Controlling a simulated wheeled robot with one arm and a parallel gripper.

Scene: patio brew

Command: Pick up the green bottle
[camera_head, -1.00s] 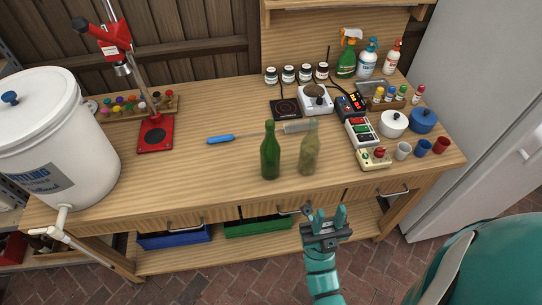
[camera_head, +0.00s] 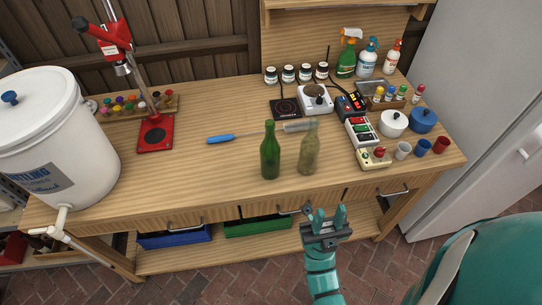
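The green bottle (camera_head: 270,155) stands upright near the front middle of the wooden bench. A paler, yellowish clear bottle (camera_head: 308,152) stands upright just to its right, with a small gap between them. My gripper (camera_head: 327,215) is in front of the bench edge, below and to the right of the green bottle. Its two fingers point up and are spread apart with nothing between them. It touches neither bottle.
A brush with a blue handle (camera_head: 221,139) lies behind the bottles. Switch boxes (camera_head: 375,158) and cups (camera_head: 403,150) stand to the right. A red capper (camera_head: 155,134) and a white bucket (camera_head: 62,140) stand left. The bench top left of the green bottle is clear.

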